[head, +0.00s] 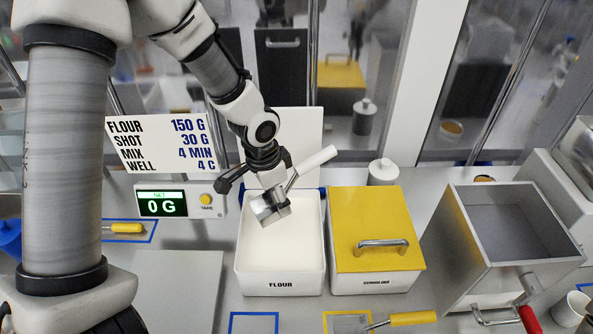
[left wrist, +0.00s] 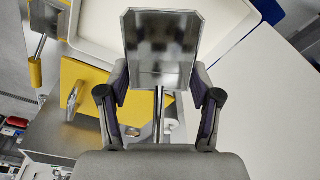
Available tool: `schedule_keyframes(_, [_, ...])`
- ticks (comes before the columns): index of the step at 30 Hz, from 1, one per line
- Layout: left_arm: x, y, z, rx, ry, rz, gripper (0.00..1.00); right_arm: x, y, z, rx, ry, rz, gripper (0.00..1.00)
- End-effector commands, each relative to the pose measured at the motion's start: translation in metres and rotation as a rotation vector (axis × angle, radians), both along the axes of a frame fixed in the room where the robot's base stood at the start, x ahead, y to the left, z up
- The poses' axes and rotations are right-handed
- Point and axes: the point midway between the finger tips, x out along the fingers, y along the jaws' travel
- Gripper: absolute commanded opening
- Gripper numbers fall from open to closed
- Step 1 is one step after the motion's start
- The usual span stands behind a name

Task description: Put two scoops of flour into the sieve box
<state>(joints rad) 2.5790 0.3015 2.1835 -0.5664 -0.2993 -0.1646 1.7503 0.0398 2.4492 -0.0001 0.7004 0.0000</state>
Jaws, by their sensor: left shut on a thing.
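My left gripper (head: 266,177) is shut on the metal scoop (head: 270,207), which also shows in the left wrist view (left wrist: 160,48). The scoop has a square shiny head and a white handle that points up to the right in the head view. It is tilted over the open flour bin (head: 280,284), a white box labelled FLOUR with white flour inside. I cannot tell whether the head touches the flour, and no flour shows on it. A grey metal box with an open top (head: 530,280), apparently the sieve box, stands at the right. My right gripper is not in view.
A bin with a yellow lid (head: 370,262) stands right of the flour. A scale display (head: 162,204) reads 0 G, below a recipe sign (head: 160,144). A yellow-handled tool (head: 405,318) lies at the front. A red handle (head: 529,320) and a white cup (head: 571,308) are near the metal box.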

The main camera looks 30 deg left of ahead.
Motion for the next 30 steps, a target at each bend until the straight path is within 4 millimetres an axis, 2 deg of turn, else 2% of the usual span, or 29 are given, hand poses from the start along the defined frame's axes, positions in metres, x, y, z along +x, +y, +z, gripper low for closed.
schedule_keyframes(8, [0.0,0.0,-0.014,-0.001,0.0,0.001,0.29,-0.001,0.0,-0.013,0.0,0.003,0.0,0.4])
schedule_keyframes(30, [-0.001,0.0,-0.102,0.0,-0.001,0.0,0.29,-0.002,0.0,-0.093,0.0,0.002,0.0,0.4])
